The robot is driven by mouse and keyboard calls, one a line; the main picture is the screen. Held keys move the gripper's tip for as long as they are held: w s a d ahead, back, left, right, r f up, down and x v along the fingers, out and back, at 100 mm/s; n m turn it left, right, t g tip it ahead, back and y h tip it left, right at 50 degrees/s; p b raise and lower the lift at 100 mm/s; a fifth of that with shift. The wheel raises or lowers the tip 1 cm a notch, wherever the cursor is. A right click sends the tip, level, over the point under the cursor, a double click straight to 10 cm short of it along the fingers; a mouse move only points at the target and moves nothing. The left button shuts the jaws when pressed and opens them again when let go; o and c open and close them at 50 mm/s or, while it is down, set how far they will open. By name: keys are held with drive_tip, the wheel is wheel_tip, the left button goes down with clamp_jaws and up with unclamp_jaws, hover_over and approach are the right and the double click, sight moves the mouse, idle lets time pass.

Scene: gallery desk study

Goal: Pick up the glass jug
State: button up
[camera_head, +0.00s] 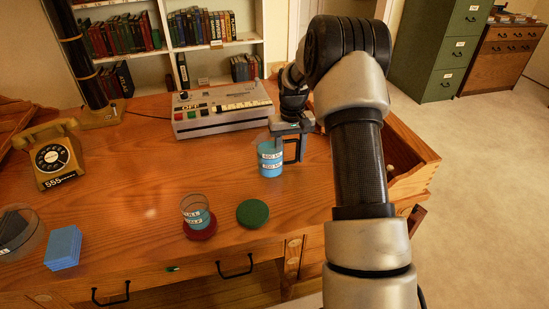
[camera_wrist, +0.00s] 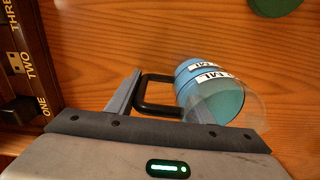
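The glass jug (camera_head: 270,160) stands upright on the wooden desk, holding blue liquid, with white marking labels and a black handle on its right. In the wrist view the jug (camera_wrist: 211,88) is right of centre, its clear rim nearest the camera and its handle (camera_wrist: 143,93) pointing left. My gripper (camera_head: 287,133) is above and beside the jug on the handle side. In the wrist view my gripper (camera_wrist: 160,100) looks open; one grey finger is left of the handle, and the other is partly masked by the jug. I see no clear grip on the handle.
A clear glass (camera_head: 195,208) stands on a red coaster (camera_head: 201,230) beside a green coaster (camera_head: 253,212). A grey button device (camera_head: 222,108) sits just behind the jug. A yellow telephone (camera_head: 53,156), blue block (camera_head: 63,247) and glass bowl (camera_head: 18,232) are left. An open drawer (camera_head: 412,172) is right.

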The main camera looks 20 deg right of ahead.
drive_tip(key=c, duration=0.4)
drive_tip(key=shift+r, duration=0.15)
wheel_tip(320, 180, up, 10)
drive_tip(key=shift+f+p, duration=0.1)
drive_tip(key=shift+p, duration=0.8)
